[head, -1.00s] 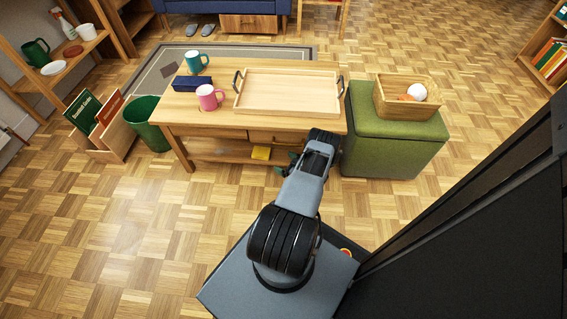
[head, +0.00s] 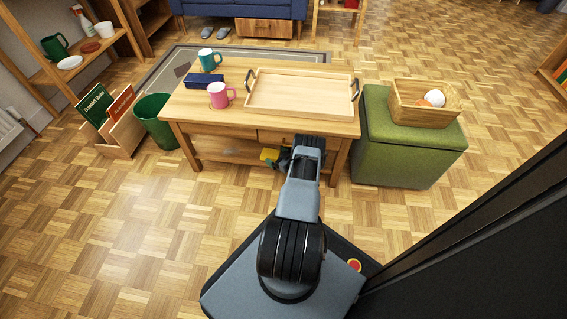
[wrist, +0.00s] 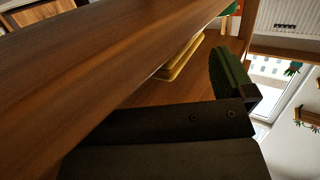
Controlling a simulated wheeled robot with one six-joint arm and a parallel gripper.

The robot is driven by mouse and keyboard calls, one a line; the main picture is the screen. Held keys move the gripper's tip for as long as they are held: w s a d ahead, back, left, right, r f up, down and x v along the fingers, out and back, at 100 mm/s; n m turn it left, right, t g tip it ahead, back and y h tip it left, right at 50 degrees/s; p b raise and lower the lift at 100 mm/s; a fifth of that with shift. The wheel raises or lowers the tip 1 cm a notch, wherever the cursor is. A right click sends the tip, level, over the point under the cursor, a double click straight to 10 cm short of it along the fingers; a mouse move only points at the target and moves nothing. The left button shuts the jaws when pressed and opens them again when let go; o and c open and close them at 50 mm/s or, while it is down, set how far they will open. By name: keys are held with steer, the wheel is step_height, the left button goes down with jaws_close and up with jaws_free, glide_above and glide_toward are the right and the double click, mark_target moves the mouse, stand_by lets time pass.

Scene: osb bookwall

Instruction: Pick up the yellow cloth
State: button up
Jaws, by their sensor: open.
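The yellow cloth (head: 268,153) lies on the lower shelf of the low wooden table, partly hidden by my gripper in the head view. In the wrist view the cloth (wrist: 181,58) looks flat and folded, with a wooden board hiding part of it. My gripper (head: 279,161) is at the table's front, close to the cloth, and is open. One green-padded finger shows in the wrist view, near the cloth but apart from it. The other finger is not clearly visible there.
The wooden table (head: 190,108) carries a tray (head: 300,92), a pink mug (head: 219,95), a teal mug (head: 208,58) and a dark blue case (head: 204,81). Its top overhangs the shelf. A green ottoman (head: 400,155) stands right, a green bin (head: 155,120) left. Front floor is clear.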

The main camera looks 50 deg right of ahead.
steer(key=shift+w+f+b, duration=0.2)
steer(key=shift+w+b, duration=0.1)
steer(key=shift+w, duration=0.8)
steer(key=c, duration=0.8)
steer(key=shift+s+a+p, duration=0.35)
steer(key=shift+s+a, duration=0.6)
steer(key=shift+s, duration=0.3)
